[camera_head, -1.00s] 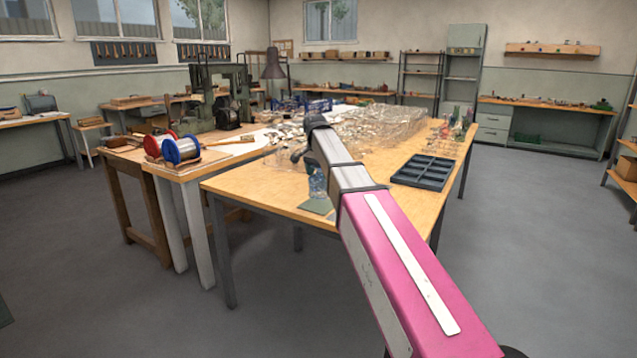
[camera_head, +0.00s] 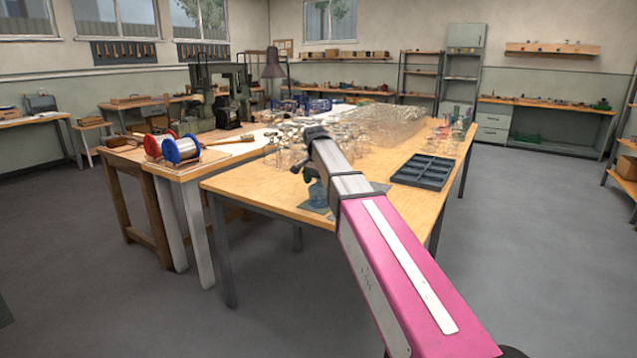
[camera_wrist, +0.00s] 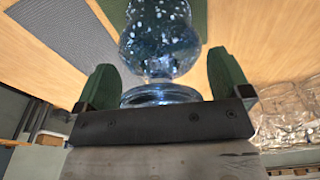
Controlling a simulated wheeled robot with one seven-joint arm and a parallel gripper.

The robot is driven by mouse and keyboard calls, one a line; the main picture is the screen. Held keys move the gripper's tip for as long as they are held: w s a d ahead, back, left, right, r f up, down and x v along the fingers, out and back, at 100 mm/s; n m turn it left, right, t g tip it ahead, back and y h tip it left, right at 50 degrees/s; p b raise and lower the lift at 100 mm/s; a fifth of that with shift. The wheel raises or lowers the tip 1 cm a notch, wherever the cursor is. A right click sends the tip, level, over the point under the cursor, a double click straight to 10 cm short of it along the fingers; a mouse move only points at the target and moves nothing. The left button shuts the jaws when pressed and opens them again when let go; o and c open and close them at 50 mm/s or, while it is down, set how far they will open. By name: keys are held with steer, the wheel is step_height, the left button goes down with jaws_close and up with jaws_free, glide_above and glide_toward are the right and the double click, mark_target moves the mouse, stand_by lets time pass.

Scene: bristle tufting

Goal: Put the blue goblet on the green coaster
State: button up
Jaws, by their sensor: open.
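The blue goblet (camera_wrist: 160,45) is see-through with pale flecks. In the wrist view, which looks upside down, it stands between the two green fingers of my gripper (camera_wrist: 163,65), with a gap on each side. My gripper is open. The green coaster (camera_wrist: 196,18) shows on both sides of the goblet's far end, and the goblet appears to stand upright on it. The far end is cut off by the picture's edge, so the contact is not seen. In the head view the goblet (camera_head: 317,194) is low at the table's front, partly behind my arm.
A grey mat (camera_wrist: 62,35) lies beside the coaster. Clear glassware (camera_wrist: 285,112) stands close on the other side. In the head view a dark compartment tray (camera_head: 423,171) lies to the right, and many glasses (camera_head: 385,122) fill the table's back. The table's front left is bare.

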steer(key=shift+r, duration=0.1)
steer(key=r, duration=0.7)
steer(key=s+a+r, duration=0.1)
steer(key=r, duration=0.3)
steer(key=shift+r, duration=0.5)
steer(key=shift+s, duration=0.15)
